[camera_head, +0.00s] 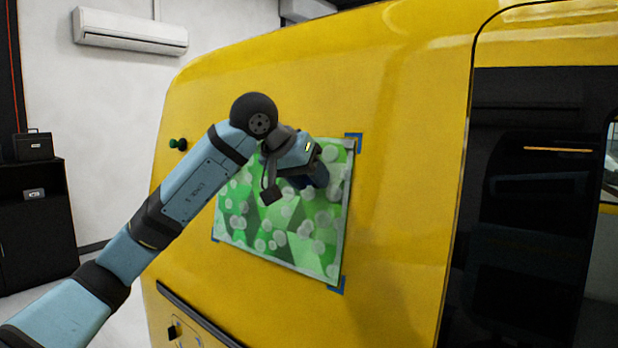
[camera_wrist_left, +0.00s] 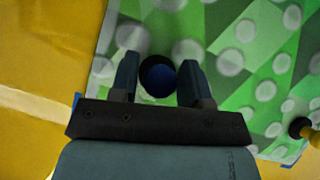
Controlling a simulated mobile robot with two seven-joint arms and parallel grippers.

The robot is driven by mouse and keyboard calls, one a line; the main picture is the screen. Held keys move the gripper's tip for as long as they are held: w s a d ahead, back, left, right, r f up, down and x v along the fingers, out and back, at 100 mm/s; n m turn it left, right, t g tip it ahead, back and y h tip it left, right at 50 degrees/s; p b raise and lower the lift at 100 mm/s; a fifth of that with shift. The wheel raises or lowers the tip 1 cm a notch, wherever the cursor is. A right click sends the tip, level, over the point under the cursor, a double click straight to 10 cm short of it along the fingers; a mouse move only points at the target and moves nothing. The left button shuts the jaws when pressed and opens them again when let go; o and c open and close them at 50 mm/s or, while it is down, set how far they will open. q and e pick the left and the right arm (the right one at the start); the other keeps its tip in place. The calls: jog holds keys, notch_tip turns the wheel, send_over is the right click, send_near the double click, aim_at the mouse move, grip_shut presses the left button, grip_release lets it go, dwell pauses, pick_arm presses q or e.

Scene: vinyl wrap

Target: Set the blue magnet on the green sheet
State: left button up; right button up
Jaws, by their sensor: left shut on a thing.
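The green sheet (camera_head: 285,232), patterned with pale round spots, lies against the sloping yellow vehicle panel. It fills much of the left wrist view (camera_wrist_left: 245,62). My left gripper (camera_head: 318,180) is over the sheet's upper part in the head view. In the left wrist view its two fingers (camera_wrist_left: 158,82) are shut on the blue magnet (camera_wrist_left: 166,78), which has a round blue knob and a dark round part behind it. The sheet is behind the magnet; I cannot tell whether they touch. The head view does not show the magnet clearly. My right gripper is not in view.
Blue marks sit at the sheet's corners, such as upper right (camera_head: 354,142) and lower right (camera_head: 337,285). A dark green knob (camera_head: 178,144) is on the yellow panel (camera_head: 405,200) at left. A dark-and-yellow knob (camera_wrist_left: 302,128) is at the wrist view's right edge.

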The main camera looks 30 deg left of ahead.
pick_arm(q)
jog(key=o, duration=1.1)
jog(key=shift+w, duration=0.1)
jog(key=b+v, duration=0.1)
jog(key=v, duration=1.3)
jog(key=shift+f, duration=0.1)
